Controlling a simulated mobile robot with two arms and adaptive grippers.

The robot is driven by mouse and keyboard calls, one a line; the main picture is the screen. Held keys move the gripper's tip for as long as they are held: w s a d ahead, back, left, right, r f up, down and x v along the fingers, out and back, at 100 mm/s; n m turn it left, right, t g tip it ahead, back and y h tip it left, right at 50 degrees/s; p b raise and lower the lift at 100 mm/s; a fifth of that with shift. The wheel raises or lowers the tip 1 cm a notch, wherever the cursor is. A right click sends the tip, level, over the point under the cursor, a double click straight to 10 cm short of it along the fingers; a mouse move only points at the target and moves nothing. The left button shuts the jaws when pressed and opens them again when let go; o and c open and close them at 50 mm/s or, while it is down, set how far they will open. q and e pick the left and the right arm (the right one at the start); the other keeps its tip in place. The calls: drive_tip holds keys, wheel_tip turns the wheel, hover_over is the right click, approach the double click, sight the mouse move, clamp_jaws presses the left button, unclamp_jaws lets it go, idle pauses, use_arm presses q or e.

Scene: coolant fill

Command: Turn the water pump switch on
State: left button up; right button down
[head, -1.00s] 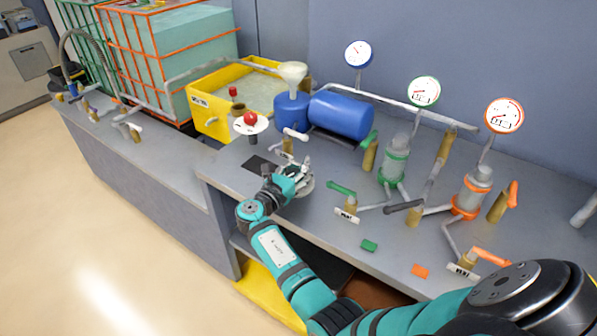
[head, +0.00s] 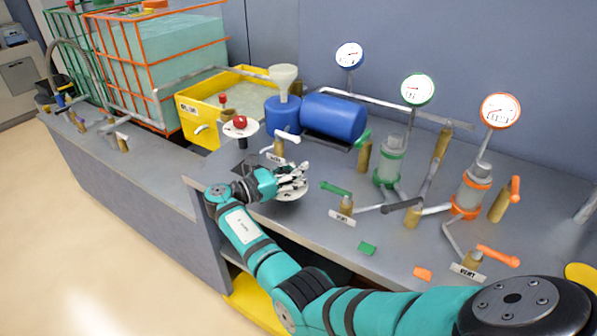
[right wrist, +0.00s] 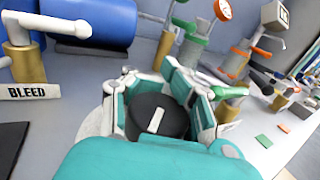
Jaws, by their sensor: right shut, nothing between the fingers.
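A round black knob (right wrist: 158,116) with a white bar on top shows in the right wrist view, low in the middle; it looks like the water pump switch. The bar is slightly tilted from upright. My right gripper (right wrist: 160,92) has its fingers on both sides of the knob in the picture; I cannot tell whether they touch it. In the head view my right gripper (head: 296,180) is low over a round pale base (head: 291,196) on the bench and hides the knob. It is shut with nothing held. My left gripper is not in view.
A bleed valve label (right wrist: 28,91) stands left of the knob. A blue tank (head: 334,117), green vent valve (head: 336,188) and orange vent valve (head: 498,257) stand around on the bench (head: 320,255). A red button (head: 240,122) is farther back.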

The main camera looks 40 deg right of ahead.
drive_tip(key=shift+a+f, duration=0.1)
drive_tip(key=shift+f, duration=0.05)
drive_tip(key=c, duration=1)
unclamp_jaws()
drive_tip(key=a, duration=1.2)
drive_tip(key=shift+w, duration=0.25)
